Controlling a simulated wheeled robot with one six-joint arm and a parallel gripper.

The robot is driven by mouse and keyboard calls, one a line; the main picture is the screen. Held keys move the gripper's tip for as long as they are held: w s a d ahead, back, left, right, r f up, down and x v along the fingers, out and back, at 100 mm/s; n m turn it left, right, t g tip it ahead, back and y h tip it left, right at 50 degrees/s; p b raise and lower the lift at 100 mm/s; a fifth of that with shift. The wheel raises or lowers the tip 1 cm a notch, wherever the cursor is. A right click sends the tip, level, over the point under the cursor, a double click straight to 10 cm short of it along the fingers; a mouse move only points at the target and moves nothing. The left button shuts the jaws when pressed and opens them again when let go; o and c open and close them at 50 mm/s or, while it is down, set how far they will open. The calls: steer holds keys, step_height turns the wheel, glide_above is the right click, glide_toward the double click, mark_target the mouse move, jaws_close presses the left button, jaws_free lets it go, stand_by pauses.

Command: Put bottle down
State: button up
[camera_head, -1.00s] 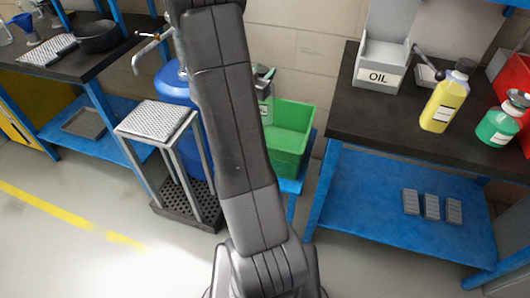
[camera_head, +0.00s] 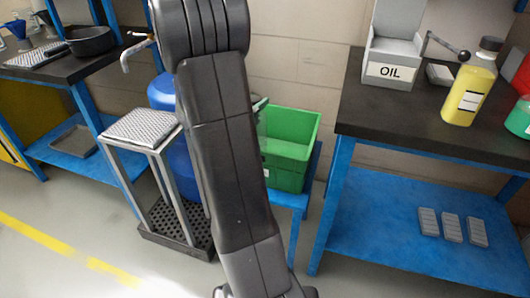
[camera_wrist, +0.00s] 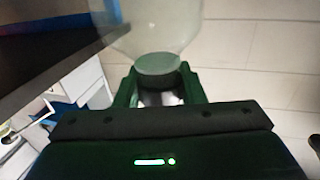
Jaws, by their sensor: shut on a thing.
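In the wrist view, my gripper (camera_wrist: 158,90) is shut on a pale, see-through greenish bottle (camera_wrist: 155,35). The bottle's narrow end is between the two fingers, and its wider body extends past the top edge of the picture.
Floor is open at lower left.

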step_height(320, 180, down, 9)
steer(key=b, duration=0.3)
steer(key=shift+r, duration=0.1)
steer(key=shift+f, duration=0.25)
steer(key=o, duration=1.2)
steer(key=shift+r, duration=0.1)
steer(key=p+v, duration=0.2)
steer(key=v, duration=1)
steer(key=shift+r, duration=0.1)
